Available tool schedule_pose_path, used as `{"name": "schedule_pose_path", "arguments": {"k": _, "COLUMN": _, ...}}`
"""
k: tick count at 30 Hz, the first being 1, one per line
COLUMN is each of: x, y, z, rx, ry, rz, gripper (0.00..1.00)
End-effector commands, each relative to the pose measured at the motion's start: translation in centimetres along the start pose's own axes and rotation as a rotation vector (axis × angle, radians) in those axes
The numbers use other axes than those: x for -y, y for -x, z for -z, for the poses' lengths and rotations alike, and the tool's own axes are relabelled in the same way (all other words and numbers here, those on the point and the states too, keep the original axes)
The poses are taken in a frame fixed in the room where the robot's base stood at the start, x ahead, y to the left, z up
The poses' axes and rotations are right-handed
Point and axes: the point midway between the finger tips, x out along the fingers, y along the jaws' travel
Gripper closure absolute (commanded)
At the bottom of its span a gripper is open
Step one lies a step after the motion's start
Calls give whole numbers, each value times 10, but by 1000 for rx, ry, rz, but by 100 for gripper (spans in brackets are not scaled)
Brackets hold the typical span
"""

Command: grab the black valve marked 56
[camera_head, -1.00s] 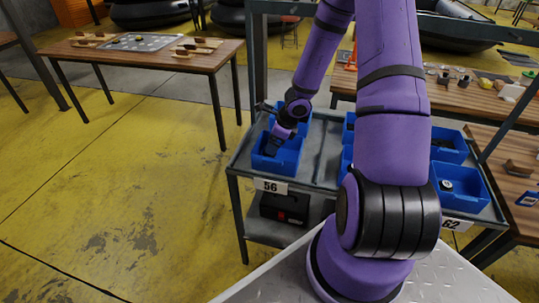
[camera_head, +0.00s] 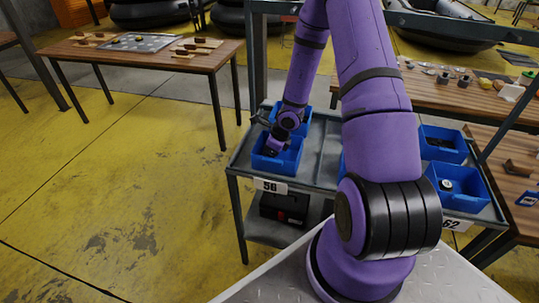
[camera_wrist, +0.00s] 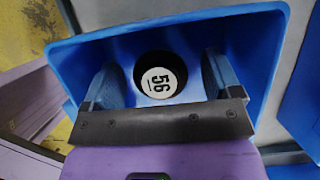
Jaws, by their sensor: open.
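The black valve marked 56 (camera_wrist: 160,77) lies in a blue bin (camera_wrist: 112,50), its round white label facing the wrist camera. My gripper (camera_wrist: 160,82) is open, with one finger on each side of the valve in the wrist view. Whether the fingers touch it cannot be told. In the head view my gripper (camera_head: 272,149) reaches down into the front left blue bin (camera_head: 287,160) on the cart, above the tag 56 (camera_head: 270,186). The valve is hidden there.
The grey cart (camera_head: 318,165) holds other blue bins, one with a white-topped black part (camera_head: 446,185) near tag 62 (camera_head: 456,224). A cart post (camera_head: 257,60) stands behind my arm. A wooden table (camera_head: 150,55) is at the left. The yellow floor between is clear.

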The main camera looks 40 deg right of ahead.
Motion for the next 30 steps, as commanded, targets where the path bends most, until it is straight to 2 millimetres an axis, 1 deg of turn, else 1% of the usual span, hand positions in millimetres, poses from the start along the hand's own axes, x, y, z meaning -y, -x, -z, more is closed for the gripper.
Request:
{"name": "schedule_pose_path", "arguments": {"k": 1, "x": 0, "y": 0, "z": 0, "rx": 0, "ry": 0, "rz": 0, "gripper": 23}}
{"name": "schedule_pose_path", "arguments": {"k": 7, "x": 0, "y": 0, "z": 0, "rx": 0, "ry": 0, "rz": 0, "gripper": 69}}
{"name": "schedule_pose_path", "arguments": {"k": 16, "x": 0, "y": 1, "z": 0, "rx": 0, "ry": 0, "rz": 0, "gripper": 70}}
{"name": "schedule_pose_path", "arguments": {"k": 20, "x": 0, "y": 4, "z": -2, "rx": 1, "ry": 1, "rz": -1, "gripper": 70}}
{"name": "schedule_pose_path", "arguments": {"k": 23, "x": 0, "y": 10, "z": -4, "rx": 1, "ry": 0, "rz": -2, "gripper": 70}}
{"name": "schedule_pose_path", "arguments": {"k": 28, "x": 1, "y": 32, "z": -12, "rx": 1, "ry": 0, "rz": 3, "gripper": 70}}
{"name": "schedule_pose_path", "arguments": {"k": 30, "x": -2, "y": 31, "z": -12, "rx": -2, "ry": -5, "rz": -11, "gripper": 70}}
